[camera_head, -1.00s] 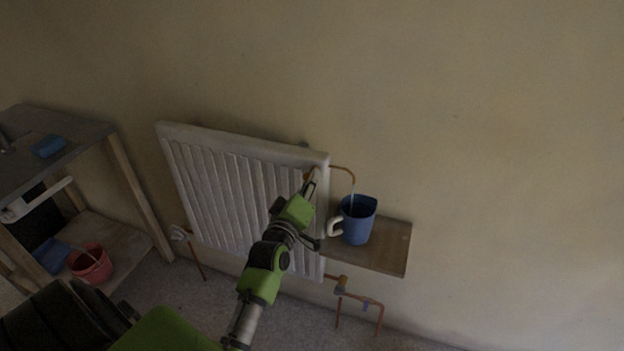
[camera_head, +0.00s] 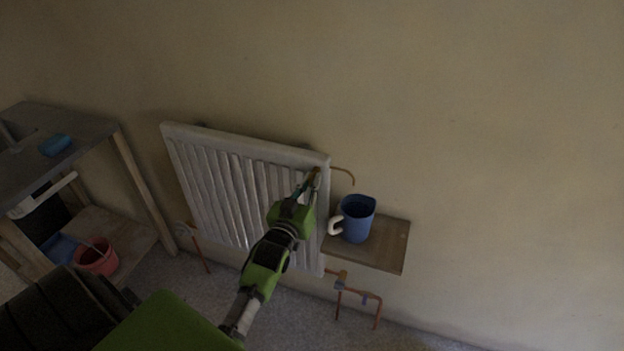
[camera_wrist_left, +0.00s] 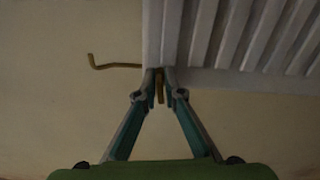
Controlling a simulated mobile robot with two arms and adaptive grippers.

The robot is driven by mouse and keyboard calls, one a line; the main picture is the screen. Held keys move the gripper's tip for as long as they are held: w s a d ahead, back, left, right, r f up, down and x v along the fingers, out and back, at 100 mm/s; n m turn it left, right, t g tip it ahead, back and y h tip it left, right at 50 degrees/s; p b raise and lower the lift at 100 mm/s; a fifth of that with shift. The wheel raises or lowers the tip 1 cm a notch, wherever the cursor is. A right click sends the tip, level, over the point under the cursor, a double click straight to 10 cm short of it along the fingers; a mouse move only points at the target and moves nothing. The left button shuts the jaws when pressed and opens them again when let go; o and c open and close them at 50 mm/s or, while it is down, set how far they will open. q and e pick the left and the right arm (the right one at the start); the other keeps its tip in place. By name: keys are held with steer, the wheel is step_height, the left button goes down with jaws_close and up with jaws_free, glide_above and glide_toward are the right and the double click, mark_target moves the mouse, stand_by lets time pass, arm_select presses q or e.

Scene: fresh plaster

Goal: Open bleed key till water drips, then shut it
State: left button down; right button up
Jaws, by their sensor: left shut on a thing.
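The white radiator (camera_head: 225,185) hangs on the wall. My left gripper (camera_head: 313,178) is at its top right corner, shut on the brass bleed key; the fingers hide most of the key. In the left wrist view the brass key (camera_wrist_left: 160,88) shows between the fingertips (camera_wrist_left: 160,78), beside the radiator edge. A thin bent copper spout (camera_head: 345,173) sticks out to the right of the corner. No water shows at its end. A blue jug (camera_head: 356,222) with a pale handle stands upright below the spout. My right gripper is not in view.
The jug stands on a wooden shelf (camera_head: 385,252) right of the radiator. Copper pipes (camera_head: 358,296) run below it. A workbench (camera_head: 85,140) at the left carries a blue object (camera_head: 55,145), with a red bucket (camera_head: 97,262) underneath. The wall at the right is clear.

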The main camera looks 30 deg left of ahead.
arm_select(q)
steer(key=shift+m, duration=0.8)
steer(key=c, duration=2.2)
jaws_free()
steer(key=shift+c, duration=0.2)
steer(key=v, duration=1.2)
